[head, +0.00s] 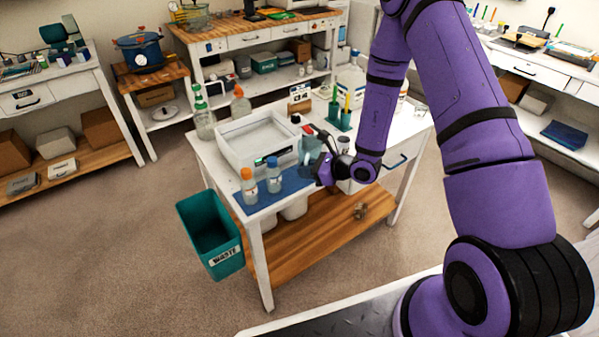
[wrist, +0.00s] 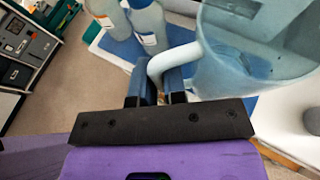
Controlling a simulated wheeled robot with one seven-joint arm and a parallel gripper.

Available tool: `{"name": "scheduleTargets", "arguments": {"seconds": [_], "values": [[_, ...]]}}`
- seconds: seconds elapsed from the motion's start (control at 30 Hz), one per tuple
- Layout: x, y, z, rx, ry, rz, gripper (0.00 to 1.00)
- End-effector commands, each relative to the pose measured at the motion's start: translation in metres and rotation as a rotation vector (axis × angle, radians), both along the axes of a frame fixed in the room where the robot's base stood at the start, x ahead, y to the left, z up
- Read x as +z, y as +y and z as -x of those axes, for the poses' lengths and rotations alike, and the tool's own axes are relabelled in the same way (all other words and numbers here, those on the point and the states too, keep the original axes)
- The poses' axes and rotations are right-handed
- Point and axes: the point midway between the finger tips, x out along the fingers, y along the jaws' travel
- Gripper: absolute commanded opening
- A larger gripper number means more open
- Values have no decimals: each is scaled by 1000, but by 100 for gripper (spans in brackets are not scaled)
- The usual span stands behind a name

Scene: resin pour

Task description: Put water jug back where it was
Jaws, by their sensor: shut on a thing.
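The water jug (wrist: 255,50) is a pale blue, see-through vessel with a white handle (wrist: 172,62). In the wrist view my gripper (wrist: 158,82) is shut on that handle, one dark finger on each side, with the jug body to its right. In the head view the jug (head: 311,147) is at the right end of the blue mat (head: 262,198), partly hidden by my gripper (head: 322,165). The jug looks upright. I cannot tell whether its base touches the mat.
Two bottles, one orange-capped (head: 249,187) and one blue-capped (head: 274,176), stand on the mat left of the jug. A white tub (head: 257,140) stands behind them. A green rack (head: 340,119) is at the back.

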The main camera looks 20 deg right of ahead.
Motion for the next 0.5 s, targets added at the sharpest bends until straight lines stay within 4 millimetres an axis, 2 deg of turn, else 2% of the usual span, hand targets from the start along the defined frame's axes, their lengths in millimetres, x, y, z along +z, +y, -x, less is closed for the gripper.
{"name": "scheduleTargets", "arguments": {"seconds": [0.1,0.2,0.43,0.5], "values": [[-2,5,-18,0,-1,1,0],[-2,8,-26,0,-1,-1,0],[-3,11,-38,0,-1,-1,0],[-14,11,-36,-1,3,0,0]]}}
